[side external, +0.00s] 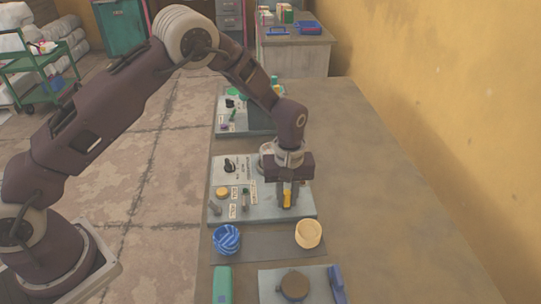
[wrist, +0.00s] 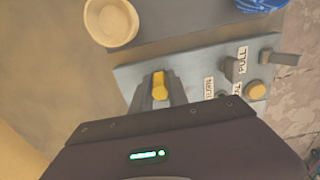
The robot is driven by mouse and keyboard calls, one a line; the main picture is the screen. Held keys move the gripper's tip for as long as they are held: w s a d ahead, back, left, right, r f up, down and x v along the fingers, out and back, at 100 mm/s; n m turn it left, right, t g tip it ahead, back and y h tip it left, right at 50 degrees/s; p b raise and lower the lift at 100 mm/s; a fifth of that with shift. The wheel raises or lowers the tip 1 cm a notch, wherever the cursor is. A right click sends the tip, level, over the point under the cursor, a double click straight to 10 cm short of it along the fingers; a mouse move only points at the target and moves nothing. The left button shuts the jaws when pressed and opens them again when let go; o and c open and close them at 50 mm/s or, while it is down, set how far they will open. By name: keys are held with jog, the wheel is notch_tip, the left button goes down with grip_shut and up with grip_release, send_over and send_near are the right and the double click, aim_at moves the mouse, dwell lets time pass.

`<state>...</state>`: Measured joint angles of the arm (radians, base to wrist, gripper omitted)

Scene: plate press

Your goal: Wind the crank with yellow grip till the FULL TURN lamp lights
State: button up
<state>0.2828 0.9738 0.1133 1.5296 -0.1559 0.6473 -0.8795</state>
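The crank's yellow grip (side external: 287,197) shows below my gripper (side external: 288,193), over the right part of the middle grey control panel (side external: 262,206). The yellow grip (wrist: 160,88) also shows in the wrist view, upright between the two grey fingers of my gripper (wrist: 160,93). The fingers are close against it on both sides and look shut on it. The crank's arm and hub are hidden behind the fingers and hand. I cannot pick out the FULL TURN lamp or read its label in either view.
A yellow round button (side external: 222,192), levers (side external: 245,198) and a black knob (side external: 229,165) sit on the panel's left part. A blue patterned bowl (side external: 227,239) and a cream bowl (side external: 308,234) stand in front. The table's right side (side external: 400,220) is clear.

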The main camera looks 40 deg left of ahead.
jog(key=shift+a, duration=0.1)
grip_shut()
jog(key=shift+o, duration=0.3)
grip_release()
jog(key=shift+s+a, duration=0.35)
jog(key=shift+a, duration=0.25)
jog(key=shift+o, duration=0.2)
